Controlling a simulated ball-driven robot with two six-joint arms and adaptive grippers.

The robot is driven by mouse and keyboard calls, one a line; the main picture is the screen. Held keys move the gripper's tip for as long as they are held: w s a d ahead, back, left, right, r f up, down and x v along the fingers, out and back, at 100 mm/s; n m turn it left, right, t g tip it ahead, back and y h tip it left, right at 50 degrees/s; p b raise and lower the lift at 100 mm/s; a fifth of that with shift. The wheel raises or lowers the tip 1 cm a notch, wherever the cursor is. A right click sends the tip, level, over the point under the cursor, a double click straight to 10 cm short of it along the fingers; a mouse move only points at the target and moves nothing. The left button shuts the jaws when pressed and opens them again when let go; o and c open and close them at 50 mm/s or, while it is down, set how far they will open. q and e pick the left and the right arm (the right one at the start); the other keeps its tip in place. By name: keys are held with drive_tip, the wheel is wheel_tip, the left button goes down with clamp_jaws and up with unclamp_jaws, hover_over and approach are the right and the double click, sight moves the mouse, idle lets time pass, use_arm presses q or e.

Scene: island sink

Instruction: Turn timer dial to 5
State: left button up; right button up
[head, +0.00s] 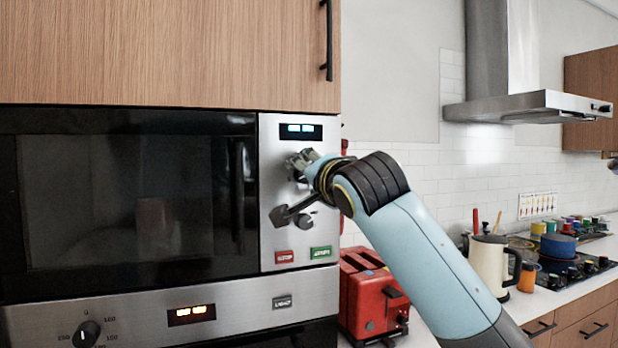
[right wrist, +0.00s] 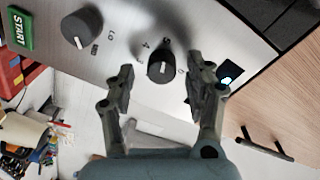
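The timer dial (right wrist: 161,68) is the dark round knob between the fingers in the right wrist view. Small printed marks ring it; 4 is readable and 0 sits on the right. A light mark shows on its lower front face. My right gripper (right wrist: 159,84) is open, with one finger on each side of the dial and visible gaps to it. In the head view my right gripper (head: 298,165) is at the upper part of the microwave's control panel (head: 270,130) and hides the timer dial there. My left gripper is not in view.
A second knob (right wrist: 82,27) sits below the timer dial, with a green START button (head: 321,252) and a red button (head: 284,257) underneath. A lit display (head: 301,131) is above. A red toaster (head: 372,300) stands right of the microwave (head: 130,190).

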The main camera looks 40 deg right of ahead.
drive_tip(key=shift+s, duration=0.1)
drive_tip(key=v, duration=0.7)
drive_tip(key=shift+s, duration=0.15)
idle(0.3)
